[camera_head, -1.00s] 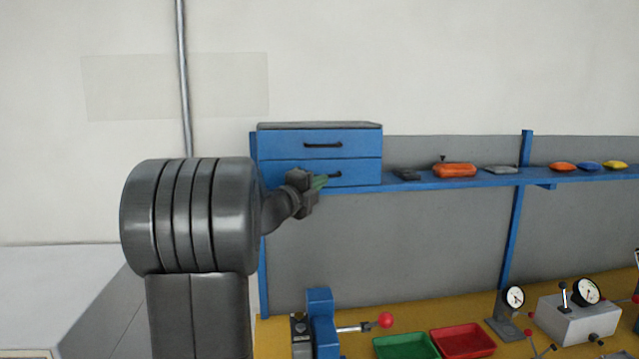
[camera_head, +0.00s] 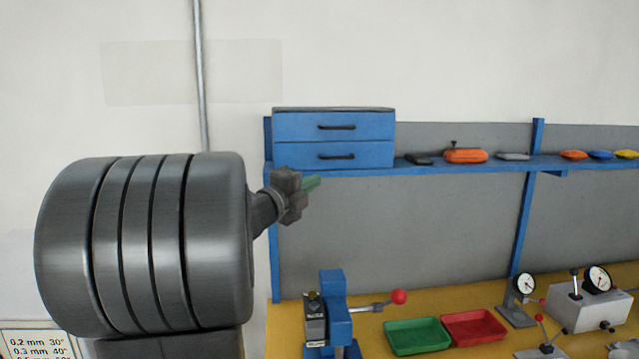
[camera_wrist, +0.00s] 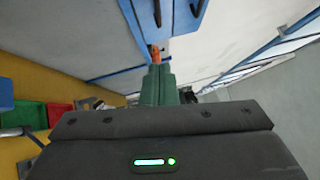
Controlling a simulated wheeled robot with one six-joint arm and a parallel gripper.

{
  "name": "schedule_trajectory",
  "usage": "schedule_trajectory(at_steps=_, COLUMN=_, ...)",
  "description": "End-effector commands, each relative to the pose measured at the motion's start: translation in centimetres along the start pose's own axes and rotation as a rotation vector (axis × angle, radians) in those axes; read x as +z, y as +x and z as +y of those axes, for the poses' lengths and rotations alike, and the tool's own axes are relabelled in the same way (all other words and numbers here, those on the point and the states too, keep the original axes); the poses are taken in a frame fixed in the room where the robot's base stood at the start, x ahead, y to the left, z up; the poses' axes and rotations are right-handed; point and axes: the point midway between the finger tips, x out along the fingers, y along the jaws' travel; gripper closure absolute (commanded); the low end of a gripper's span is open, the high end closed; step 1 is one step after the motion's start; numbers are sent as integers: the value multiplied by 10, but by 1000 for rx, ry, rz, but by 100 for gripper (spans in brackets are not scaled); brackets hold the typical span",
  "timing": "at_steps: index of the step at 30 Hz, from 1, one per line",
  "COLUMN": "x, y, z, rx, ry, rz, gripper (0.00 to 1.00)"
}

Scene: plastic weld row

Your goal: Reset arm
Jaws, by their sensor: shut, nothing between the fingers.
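My gripper (camera_head: 314,183) is in front of the blue shelf's left end, below and left of the drawer box in the head view. Its green fingers are together and empty. They also show in the wrist view (camera_wrist: 156,82), pointing away from the camera. My arm fills the left of the head view, and its large grey joint hides the wall behind it.
A blue two-drawer box (camera_head: 334,140) stands on the blue shelf (camera_head: 470,168), both drawers closed. Below, the yellow bench (camera_head: 385,325) bears a press with a red knob (camera_head: 399,297), a green tray (camera_head: 417,350), a red tray (camera_head: 473,341) and dial gauges (camera_head: 524,284).

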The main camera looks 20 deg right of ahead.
Motion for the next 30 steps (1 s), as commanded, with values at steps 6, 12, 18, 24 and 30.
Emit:
schedule_trajectory(at_steps=6, x=0, y=-5, z=0, rx=0, ry=0, rz=1, gripper=100)
schedule_trajectory(at_steps=12, x=0, y=-4, z=0, rx=1, ry=0, rz=1, gripper=100)
schedule_trajectory(at_steps=18, x=-1, y=11, z=-1, rx=1, ry=-2, rz=4, gripper=100)
schedule_trajectory(at_steps=24, x=-1, y=48, z=-2, rx=1, ry=-2, rz=5, gripper=100)
schedule_trajectory(at_steps=30, x=0, y=87, z=-2, rx=2, ry=-1, rz=4, gripper=100)
